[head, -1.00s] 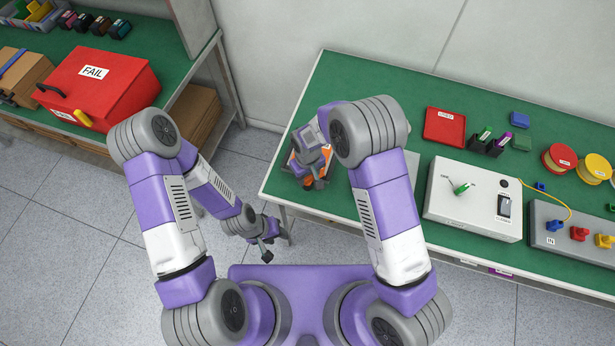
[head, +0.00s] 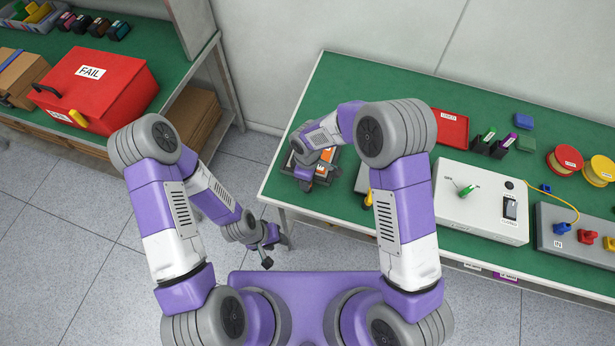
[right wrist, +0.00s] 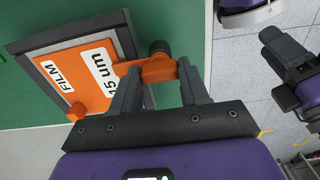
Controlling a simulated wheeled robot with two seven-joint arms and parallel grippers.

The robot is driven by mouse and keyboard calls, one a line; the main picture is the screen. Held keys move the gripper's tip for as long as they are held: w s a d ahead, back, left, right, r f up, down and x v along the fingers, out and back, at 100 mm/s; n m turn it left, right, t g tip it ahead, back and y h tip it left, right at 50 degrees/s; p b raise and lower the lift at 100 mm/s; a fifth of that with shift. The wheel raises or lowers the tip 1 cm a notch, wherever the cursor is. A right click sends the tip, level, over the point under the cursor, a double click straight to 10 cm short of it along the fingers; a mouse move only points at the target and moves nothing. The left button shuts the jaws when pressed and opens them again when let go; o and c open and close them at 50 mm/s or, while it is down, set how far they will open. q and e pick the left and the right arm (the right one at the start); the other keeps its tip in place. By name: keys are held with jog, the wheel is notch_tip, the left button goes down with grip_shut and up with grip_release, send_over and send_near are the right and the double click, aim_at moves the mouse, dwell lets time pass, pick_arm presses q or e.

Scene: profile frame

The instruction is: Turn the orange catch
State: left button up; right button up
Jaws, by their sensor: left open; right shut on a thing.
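The orange catch (right wrist: 160,69) shows in the right wrist view as a short orange arm with a dark round knob at the edge of a grey frame (right wrist: 35,55). An orange panel labelled "FILM" and "15 um" (right wrist: 75,75) lies in this frame. My right gripper (right wrist: 158,75) is shut on the catch, one finger on each side. In the head view the right gripper (head: 308,178) is over the frame (head: 328,168) near the bench's left end and hides the catch. My left gripper (head: 268,252) is open and empty, low beside the bench.
The green bench (head: 335,85) carries a red tray (head: 452,128), a white switch box (head: 480,215), spools and a grey connector box (head: 580,238) to the right. A red FAIL box (head: 110,95) stands on the left shelf. Bare floor lies left of my arms.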

dwell(0.5)
jog(key=o, duration=1.1)
jog(key=shift+c, duration=0.2)
notch_tip(320, 180, up, 8)
jog(key=shift+f+p, duration=0.2)
jog(key=shift+p, duration=0.1)
